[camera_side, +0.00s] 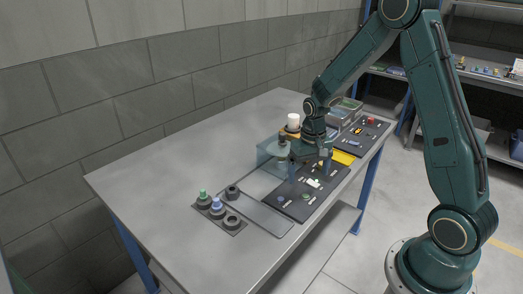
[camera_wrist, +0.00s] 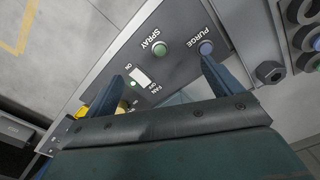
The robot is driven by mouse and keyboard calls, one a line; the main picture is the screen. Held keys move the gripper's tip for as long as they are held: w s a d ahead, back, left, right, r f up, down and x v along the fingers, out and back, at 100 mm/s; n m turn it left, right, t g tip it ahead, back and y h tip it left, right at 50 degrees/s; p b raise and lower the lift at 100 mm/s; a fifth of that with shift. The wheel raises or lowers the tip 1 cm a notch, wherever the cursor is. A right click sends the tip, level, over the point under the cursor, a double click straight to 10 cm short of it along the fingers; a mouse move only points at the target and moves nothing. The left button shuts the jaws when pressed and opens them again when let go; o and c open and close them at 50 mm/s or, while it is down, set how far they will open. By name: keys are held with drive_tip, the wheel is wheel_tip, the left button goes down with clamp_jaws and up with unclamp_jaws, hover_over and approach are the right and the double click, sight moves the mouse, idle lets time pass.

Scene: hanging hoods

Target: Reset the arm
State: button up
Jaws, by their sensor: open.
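My gripper (camera_wrist: 161,84) is open, with its two dark fingers apart and nothing visible between the tips. In the side view my arm reaches over the table to the same panel (camera_side: 290,205), and the fingers are hard to make out beside a translucent bluish hood (camera_side: 268,151).
A white cylinder (camera_side: 293,120) stands behind the hood. A second dark panel (camera_side: 371,138) and a yellow piece (camera_side: 343,158) lie farther right. A tray with green-, blue- and black-topped pieces (camera_side: 217,213) is at the front. The table's left part (camera_side: 180,165) is clear.

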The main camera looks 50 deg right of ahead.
drive_tip(key=w+d+r, duration=0.6)
drive_tip(key=d+r, duration=0.3)
drive_tip(key=r, duration=0.1)
drive_tip(key=w+d+r, duration=0.6)
drive_tip(key=d+r, duration=0.4)
drive_tip(key=shift+w, duration=0.35)
idle(0.4)
drive_tip(key=shift+r, duration=0.1)
idle(0.6)
drive_tip(key=s+a+r+n+t, duration=0.1)
drive_tip(key=s+a+r+n, duration=0.1)
drive_tip(key=s+a+r, duration=0.6)
drive_tip(key=s+a+r+n+t, duration=0.1)
drive_tip(key=s+a+r+t, duration=0.15)
drive_tip(key=a, duration=0.95)
drive_tip(key=s+a+f+n, duration=0.1)
drive_tip(key=s+a+f, duration=0.1)
drive_tip(key=s+a, duration=0.2)
drive_tip(key=s+a+f+n+t, duration=0.1)
drive_tip(key=s+a+f, duration=0.2)
drive_tip(key=s, duration=0.7)
drive_tip(key=s+a+f+n+t, duration=0.1)
drive_tip(key=s+a+f, duration=0.1)
drive_tip(key=s+a, duration=0.3)
drive_tip(key=shift+s+f, duration=0.4)
drive_tip(key=shift+s, duration=0.75)
